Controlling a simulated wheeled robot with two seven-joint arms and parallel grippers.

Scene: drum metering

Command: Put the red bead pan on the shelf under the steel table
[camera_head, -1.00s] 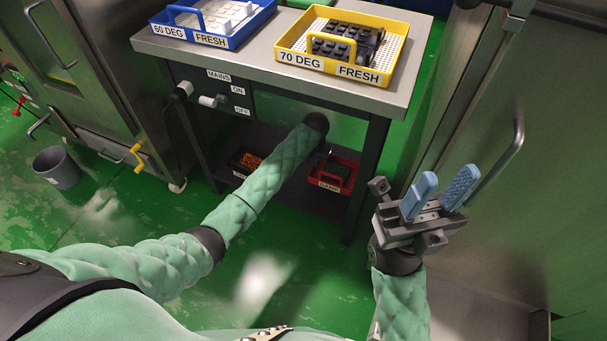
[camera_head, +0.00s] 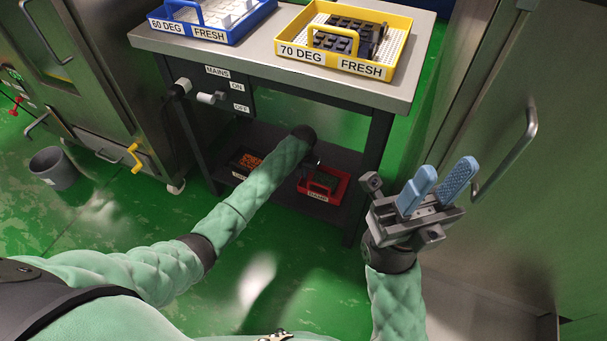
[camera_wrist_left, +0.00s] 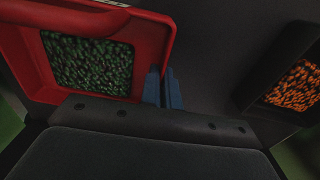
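The red bead pan (camera_head: 343,191) sits on the dark lower shelf (camera_head: 280,198) under the steel table (camera_head: 262,62), near the shelf's right part. It holds dark green beads and also shows in the left wrist view (camera_wrist_left: 167,45). My left arm reaches under the table; its gripper is mostly hidden in the head view. In the left wrist view my left gripper's blue fingers (camera_wrist_left: 165,88) are close together, beside and overlapping the pan's side rim, with nothing visible between them. I cannot tell whether they touch it. My right gripper (camera_head: 437,185) is open and empty, right of the table.
A dark pan of orange beads (camera_head: 250,161) stands on the shelf left of the red one. On the tabletop are a blue tray (camera_head: 215,38) and a yellow tray (camera_head: 342,66). A grey bin (camera_head: 54,168) stands on the floor. A steel cabinet (camera_head: 540,150) is at right.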

